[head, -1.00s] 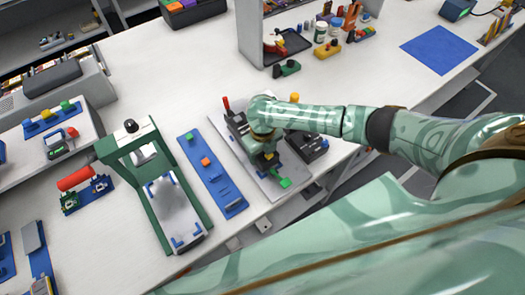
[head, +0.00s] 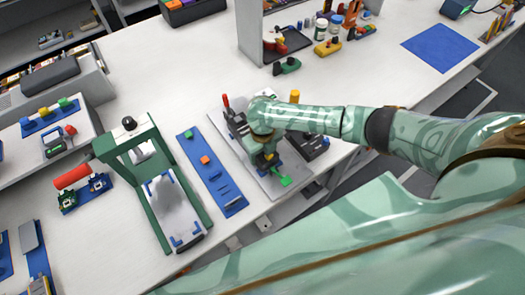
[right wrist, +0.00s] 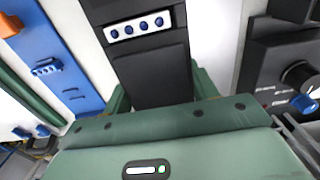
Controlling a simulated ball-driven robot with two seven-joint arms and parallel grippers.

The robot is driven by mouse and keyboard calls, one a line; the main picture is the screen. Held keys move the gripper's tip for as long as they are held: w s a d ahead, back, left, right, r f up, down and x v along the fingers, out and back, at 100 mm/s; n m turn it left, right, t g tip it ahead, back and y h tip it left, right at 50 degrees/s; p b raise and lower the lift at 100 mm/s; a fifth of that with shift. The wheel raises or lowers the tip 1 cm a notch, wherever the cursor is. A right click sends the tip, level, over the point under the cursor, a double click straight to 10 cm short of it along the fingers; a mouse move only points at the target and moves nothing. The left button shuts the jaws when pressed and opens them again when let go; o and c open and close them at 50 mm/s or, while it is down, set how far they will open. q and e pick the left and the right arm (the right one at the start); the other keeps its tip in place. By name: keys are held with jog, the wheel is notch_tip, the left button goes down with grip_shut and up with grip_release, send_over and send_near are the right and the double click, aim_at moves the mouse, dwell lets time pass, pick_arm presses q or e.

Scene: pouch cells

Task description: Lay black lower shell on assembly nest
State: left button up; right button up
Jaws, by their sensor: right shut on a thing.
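My right gripper (head: 268,160) is over the grey fixture plate (head: 269,191), which appears to carry the assembly nest, near the table's front edge. The hand and forearm cover much of the plate. In the right wrist view a black part (right wrist: 152,72), seemingly the black lower shell, lies between the green fingers of the right gripper (right wrist: 160,92), which is shut on it. A pale strip with several blue dots lies across this part. Its underside and any contact with the nest are hidden. My left gripper is not in view.
A blue strip tray (head: 228,195) and a green press frame (head: 180,200) are further left.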

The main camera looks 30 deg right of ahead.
jog(key=shift+f, duration=0.25)
jog(key=o, duration=1.1)
jog(key=shift+r+p, duration=2.45)
jog(key=shift+r, duration=5.7)
